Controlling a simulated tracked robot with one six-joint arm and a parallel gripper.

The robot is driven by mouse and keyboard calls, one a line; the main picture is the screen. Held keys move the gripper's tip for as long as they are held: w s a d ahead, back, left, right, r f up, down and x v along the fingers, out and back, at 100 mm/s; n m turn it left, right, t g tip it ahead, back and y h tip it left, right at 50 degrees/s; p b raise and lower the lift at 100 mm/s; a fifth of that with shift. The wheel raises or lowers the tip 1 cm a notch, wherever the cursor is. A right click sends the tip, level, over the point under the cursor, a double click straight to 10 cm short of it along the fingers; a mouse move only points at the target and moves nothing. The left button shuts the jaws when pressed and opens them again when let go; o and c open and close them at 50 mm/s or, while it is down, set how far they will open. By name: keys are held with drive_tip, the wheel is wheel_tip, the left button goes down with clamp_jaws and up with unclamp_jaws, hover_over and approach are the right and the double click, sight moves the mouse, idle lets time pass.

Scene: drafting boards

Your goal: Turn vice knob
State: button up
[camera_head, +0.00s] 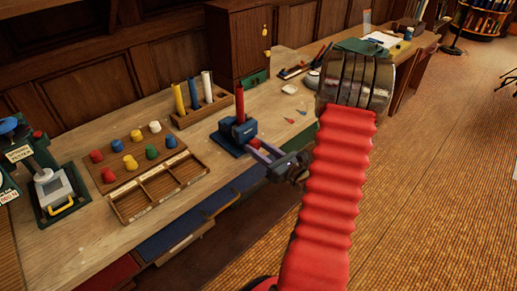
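A small blue vice (235,137) stands near the front edge of the wooden bench. A red cylinder (240,104) stands upright in it. A small red knob (255,143) shows on the side of the vice that faces my gripper. My gripper (258,149) reaches in from the right, with its two grey fingers apart on either side of the knob. I cannot tell whether the fingers touch the knob. My red ribbed arm hides the bench to the right of the gripper.
Left of the vice are a compartment tray (160,186), a board (136,158) with coloured pegs and a rack (201,105) of rods. A green press-like device (52,186) stands at far left. A dark wooden cabinet (238,42) rises behind. Open floor lies right.

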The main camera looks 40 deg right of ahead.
drive_tip(key=c, duration=0.5)
drive_tip(key=shift+c, duration=0.2)
drive_tip(key=shift+m, duration=0.3)
drive_tip(key=shift+m, duration=1.5)
drive_tip(key=shift+d, duration=0.1)
drive_tip(key=o, duration=1)
drive_tip(key=shift+o, duration=0.2)
drive_tip(key=shift+s, duration=0.15)
